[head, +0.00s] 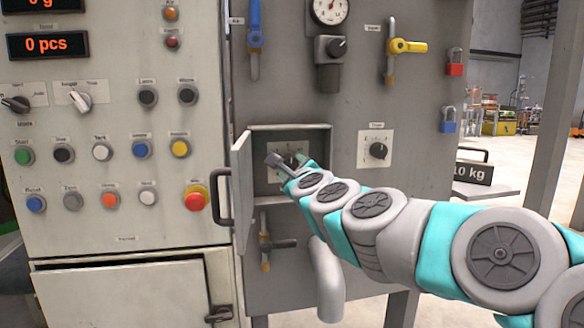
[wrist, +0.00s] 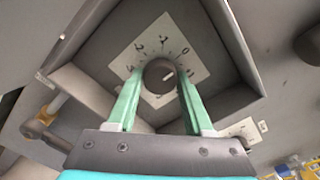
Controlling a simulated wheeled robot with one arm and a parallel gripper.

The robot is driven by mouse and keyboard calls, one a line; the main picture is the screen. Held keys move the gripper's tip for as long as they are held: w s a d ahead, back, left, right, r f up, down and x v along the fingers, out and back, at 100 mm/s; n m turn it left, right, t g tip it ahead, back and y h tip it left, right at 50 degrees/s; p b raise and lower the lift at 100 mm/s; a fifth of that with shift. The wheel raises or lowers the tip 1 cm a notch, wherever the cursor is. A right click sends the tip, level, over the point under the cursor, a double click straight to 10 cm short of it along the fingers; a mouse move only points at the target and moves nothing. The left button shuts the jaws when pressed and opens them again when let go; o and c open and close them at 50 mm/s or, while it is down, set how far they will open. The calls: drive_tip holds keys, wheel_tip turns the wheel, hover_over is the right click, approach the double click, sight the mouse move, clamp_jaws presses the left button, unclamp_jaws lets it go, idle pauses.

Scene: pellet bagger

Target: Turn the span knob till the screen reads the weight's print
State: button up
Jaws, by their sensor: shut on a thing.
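My gripper (head: 289,164) reaches into an open box (head: 325,135) on the grey panel. In the wrist view, its two green fingers (wrist: 160,82) are shut on the sides of a dark round knob (wrist: 157,74). The knob sits on a white numbered dial plate (wrist: 188,60); its white mark points to the upper right, near the 0 side. In the head view the gripper covers part of this knob. A screen (head: 47,45) reads "0 pcs"; one above it (head: 40,4), cut off by the frame, reads "0 g". A weight (head: 473,172) printed "10 kg" stands at right.
The box's door (head: 242,180) stands open at left. Another dial knob (head: 378,150) is right of the box. A lever valve (head: 266,243) is below it. A red button (head: 194,200) and several coloured buttons fill the left cabinet. Padlocks (head: 454,62) hang at right.

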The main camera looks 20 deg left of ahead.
clamp_jaws()
drive_tip(key=n, duration=0.3)
drive_tip(key=shift+n, duration=0.4)
drive_tip(key=n, duration=0.4)
drive_tip(key=shift+f+n, duration=0.1)
drive_tip(key=shift+n, duration=0.2)
drive_tip(key=n+b, duration=0.1)
drive_tip(key=n, duration=0.3)
drive_tip(key=shift+n+b, duration=0.3)
drive_tip(key=shift+b, duration=0.05)
drive_tip(key=shift+n+b, duration=1.05)
drive_tip(key=shift+n, duration=1.25)
